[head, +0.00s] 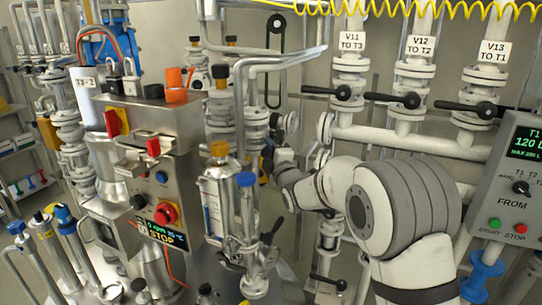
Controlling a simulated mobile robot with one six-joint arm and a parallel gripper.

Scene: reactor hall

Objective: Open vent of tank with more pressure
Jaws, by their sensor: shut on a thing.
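My gripper (272,146) is near the middle of the head view, at the end of my white arm, which reaches in from the right. It is at the pipework just right of a flanged vertical pipe (256,125). Its jaws are shut on a small valve part there, mostly hidden by the gripper. A steel vessel (215,195) with an orange cap stands in front and to the left of it. A white cylinder labelled T1-2 (84,92) stands farther left. I cannot make out a pressure gauge reading or tell which tank has more pressure.
Valves labelled V11 (351,41), V12 (420,47) and V13 (494,52) with black levers line the back right. A steel control box (150,130) stands left of centre. A FROM selector panel (515,175) is at the right edge. Pipes crowd around my gripper.

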